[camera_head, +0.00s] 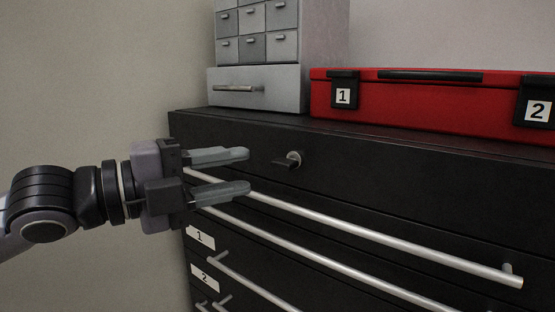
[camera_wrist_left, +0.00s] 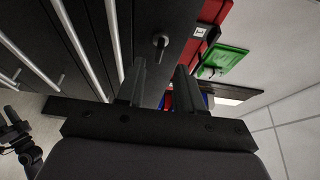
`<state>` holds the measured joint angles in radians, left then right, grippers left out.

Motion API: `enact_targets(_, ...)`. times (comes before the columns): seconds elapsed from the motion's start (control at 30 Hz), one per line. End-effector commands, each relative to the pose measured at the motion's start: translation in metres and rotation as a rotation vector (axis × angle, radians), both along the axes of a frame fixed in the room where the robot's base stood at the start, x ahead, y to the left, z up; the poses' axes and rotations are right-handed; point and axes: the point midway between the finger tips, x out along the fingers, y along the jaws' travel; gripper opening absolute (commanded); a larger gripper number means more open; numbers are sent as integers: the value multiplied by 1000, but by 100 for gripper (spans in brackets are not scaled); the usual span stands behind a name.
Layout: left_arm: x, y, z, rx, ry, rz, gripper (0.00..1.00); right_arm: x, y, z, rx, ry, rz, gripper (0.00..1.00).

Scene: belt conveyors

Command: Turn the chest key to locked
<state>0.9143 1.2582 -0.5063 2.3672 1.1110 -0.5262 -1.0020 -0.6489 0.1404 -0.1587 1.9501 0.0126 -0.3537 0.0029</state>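The black chest (camera_head: 400,180) fills the middle and right of the head view. Its key (camera_head: 288,161) sits in a round silver lock on the upper front, with the dark key bow pointing left and slightly down. The key also shows in the left wrist view (camera_wrist_left: 160,44), beyond the fingertips. My left gripper (camera_head: 248,171) is open and empty, just left of the key and apart from it. Its two grey fingers lie one above the other, pointing right. In the left wrist view my fingers (camera_wrist_left: 161,67) are spread with a gap between them.
Long silver drawer handles (camera_head: 380,238) run across the chest front below the key. A red case (camera_head: 430,103) and a grey small-drawer cabinet (camera_head: 285,88) stand on the chest top. A green object (camera_wrist_left: 222,60) shows in the left wrist view. Free space lies left of the chest.

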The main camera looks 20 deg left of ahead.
Motion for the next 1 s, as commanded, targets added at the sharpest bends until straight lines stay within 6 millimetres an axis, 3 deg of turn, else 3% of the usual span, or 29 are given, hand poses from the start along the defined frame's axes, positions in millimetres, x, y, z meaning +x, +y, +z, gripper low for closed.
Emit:
enact_targets(0.6, 43, -40, 1, -5, 2, -2, 36, -1, 1, 15, 1, 4, 0, 43)
enact_targets(1.0, 51, -47, 0, -2, 2, 0, 36, -1, 0, 17, 1, 3, 0, 43)
